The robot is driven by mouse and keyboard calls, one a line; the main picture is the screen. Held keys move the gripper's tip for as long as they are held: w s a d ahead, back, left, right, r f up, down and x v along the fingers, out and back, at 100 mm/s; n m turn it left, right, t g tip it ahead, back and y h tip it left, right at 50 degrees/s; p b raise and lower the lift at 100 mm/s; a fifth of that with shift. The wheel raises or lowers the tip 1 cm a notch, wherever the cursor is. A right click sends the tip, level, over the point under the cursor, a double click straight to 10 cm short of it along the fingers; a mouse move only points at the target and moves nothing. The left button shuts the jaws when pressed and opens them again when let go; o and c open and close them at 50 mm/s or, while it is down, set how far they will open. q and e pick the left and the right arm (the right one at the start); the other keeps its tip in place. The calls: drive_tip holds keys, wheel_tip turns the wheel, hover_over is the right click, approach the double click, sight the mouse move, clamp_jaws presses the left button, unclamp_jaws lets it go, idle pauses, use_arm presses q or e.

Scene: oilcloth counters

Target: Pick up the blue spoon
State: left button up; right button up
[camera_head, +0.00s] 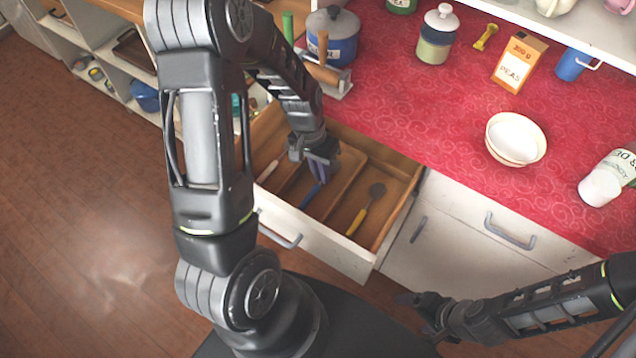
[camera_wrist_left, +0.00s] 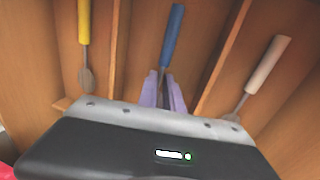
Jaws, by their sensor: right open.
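The blue spoon (camera_head: 310,196) lies in the middle compartment of the open drawer (camera_head: 330,248). Its handle also shows in the left wrist view (camera_wrist_left: 173,36), with the stem running down between my fingers. My left gripper (camera_head: 322,160) is low over the drawer. In the left wrist view its two purple fingers (camera_wrist_left: 164,92) stand on either side of the stem, with a narrow gap. Whether they touch it is unclear. The spoon's bowl is hidden behind the gripper. My right gripper (camera_head: 425,312) is open and empty in front of the cabinet.
A yellow-handled utensil (camera_head: 357,222) and a pale-handled one (camera_head: 267,171) lie in the neighbouring compartments, between wooden dividers.

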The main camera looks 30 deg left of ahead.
use_arm(q)
drive_tip(key=shift+f, duration=0.1)
drive_tip(key=shift+c, duration=0.4)
clamp_jaws()
idle(0.5)
wheel_tip(320, 180, up, 10)
drive_tip(key=shift+b, duration=0.4)
